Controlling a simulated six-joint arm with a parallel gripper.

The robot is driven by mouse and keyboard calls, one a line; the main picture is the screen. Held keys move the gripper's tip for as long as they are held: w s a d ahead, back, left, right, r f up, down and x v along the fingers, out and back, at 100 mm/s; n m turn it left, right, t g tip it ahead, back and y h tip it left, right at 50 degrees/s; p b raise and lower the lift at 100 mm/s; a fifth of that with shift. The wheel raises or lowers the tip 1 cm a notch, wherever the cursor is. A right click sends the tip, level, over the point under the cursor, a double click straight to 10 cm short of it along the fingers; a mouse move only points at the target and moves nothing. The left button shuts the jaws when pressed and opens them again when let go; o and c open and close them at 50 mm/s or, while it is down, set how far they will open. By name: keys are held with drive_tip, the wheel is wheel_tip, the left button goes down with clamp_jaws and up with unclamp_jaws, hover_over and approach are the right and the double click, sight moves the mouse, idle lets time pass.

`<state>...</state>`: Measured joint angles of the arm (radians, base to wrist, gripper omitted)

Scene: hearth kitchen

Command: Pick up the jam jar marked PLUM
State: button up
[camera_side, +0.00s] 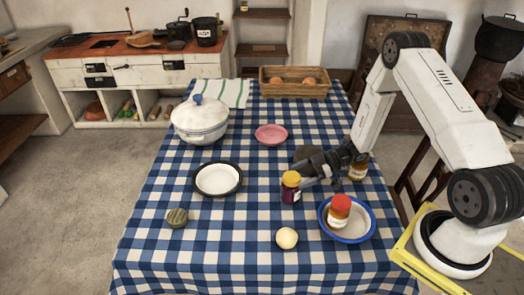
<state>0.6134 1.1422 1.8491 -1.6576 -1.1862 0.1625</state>
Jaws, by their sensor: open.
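A jar with a yellow lid and dark purple contents (291,188) stands upright on the checked cloth. A jar with a red lid (339,212) stands in a blue-rimmed bowl (367,232). A third jar with amber contents (357,172) stands behind my gripper, partly hidden by my arm. The labels are too small to read. My gripper (308,176) is open, low over the table, with its fingertips right beside the yellow-lidded jar on its right. I cannot tell whether the jar is between the fingers.
A pale round item (287,238) and a striped ball (177,217) lie near the front. A black-rimmed plate (217,180), a white tureen (200,122), a pink plate (271,134), a towel (222,91) and a basket (293,89) lie further left and back.

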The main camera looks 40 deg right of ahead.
sight(291, 177)
drive_tip(key=shift+x, duration=1.9)
clamp_jaws()
